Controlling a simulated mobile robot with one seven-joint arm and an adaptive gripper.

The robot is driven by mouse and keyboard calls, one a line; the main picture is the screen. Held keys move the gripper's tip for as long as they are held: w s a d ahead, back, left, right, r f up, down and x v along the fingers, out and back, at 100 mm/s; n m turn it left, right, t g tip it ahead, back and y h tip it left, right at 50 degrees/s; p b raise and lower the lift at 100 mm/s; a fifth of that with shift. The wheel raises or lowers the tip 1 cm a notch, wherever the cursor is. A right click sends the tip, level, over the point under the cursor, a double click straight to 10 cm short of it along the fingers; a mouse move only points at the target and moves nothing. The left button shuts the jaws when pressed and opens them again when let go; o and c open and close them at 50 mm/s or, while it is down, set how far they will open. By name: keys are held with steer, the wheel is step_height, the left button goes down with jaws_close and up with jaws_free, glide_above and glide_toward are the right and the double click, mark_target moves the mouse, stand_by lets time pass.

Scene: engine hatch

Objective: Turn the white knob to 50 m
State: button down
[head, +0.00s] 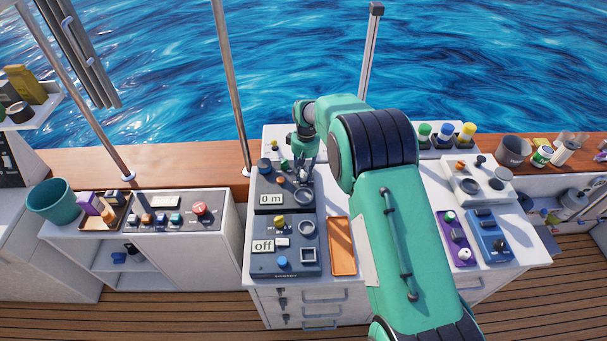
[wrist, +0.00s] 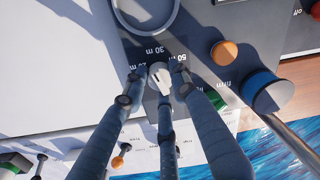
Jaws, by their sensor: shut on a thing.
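The white knob (wrist: 161,82) sits on a dark panel (wrist: 200,50) in the wrist view. My gripper (wrist: 157,88) is shut on it, with fingers on both sides and a third finger below it in the picture. Printed marks, including 30 m and 50 m (wrist: 181,56), lie around the knob; one mark beside the left finger is partly covered. In the head view my gripper (head: 305,172) reaches down onto the upper dark panel, and I cannot make the knob out clearly there. The display (head: 271,199) on that panel reads 0 m.
In the wrist view, a metal ring (wrist: 146,28), an orange knob (wrist: 223,52) and a blue knob (wrist: 267,92) are near the gripper. In the head view, a lower panel (head: 302,263) has a display reading off. An orange tray (head: 342,246) lies to the right.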

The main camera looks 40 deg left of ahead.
mark_target(305, 174)
steer(key=m, duration=0.3)
steer(key=shift+m, duration=0.4)
steer(key=m, duration=0.3)
steer(key=shift+m+b, duration=0.3)
steer(key=shift+b, duration=0.1)
steer(key=m, duration=0.3)
steer(key=shift+s+m, duration=0.1)
steer(key=shift+m, duration=0.2)
steer(key=shift+m+t, duration=0.3)
steer(key=shift+m, duration=1.7)
steer(key=c, duration=1.4)
jaws_free()
steer(key=shift+r, duration=0.2)
steer(key=r, duration=1.1)
steer(key=shift+d+r, duration=0.3)
steer(key=shift+r, duration=0.05)
